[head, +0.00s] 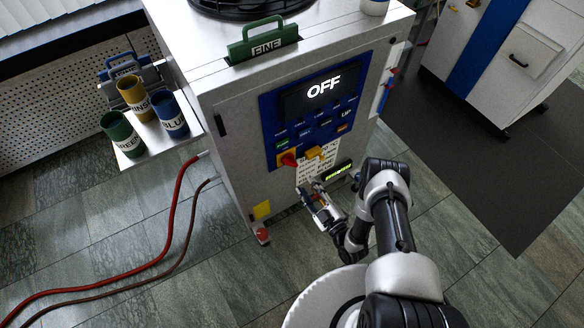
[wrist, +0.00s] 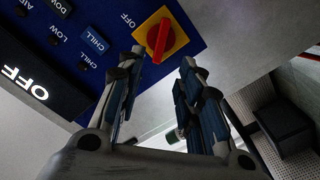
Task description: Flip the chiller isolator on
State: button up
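The chiller isolator is a red rotary handle on a yellow plate, at the lower left of the blue control panel in the head view (head: 288,160). In the wrist view the handle (wrist: 160,40) shows at the top, with an OFF label beside its plate. The chiller's display (head: 324,87) reads OFF; it also shows in the wrist view (wrist: 25,82). My gripper (head: 307,190) is below and slightly right of the isolator in the head view. In the wrist view its two fingers (wrist: 162,62) are apart with nothing between them, short of the handle.
A yellow-orange part (head: 315,153) sits right of the isolator. A green FINE holder (head: 263,42) stands on the cabinet. Green, yellow and blue cups (head: 134,95) stand on a side shelf at left. Red and brown hoses (head: 170,220) run over the floor. A white-blue cabinet (head: 520,55) stands right.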

aim_at(292, 166)
jog(key=b+x, duration=0.3)
jog(key=x, duration=0.8)
jog(key=shift+w+a, duration=0.1)
jog(key=shift+c, duration=0.3)
grip_shut()
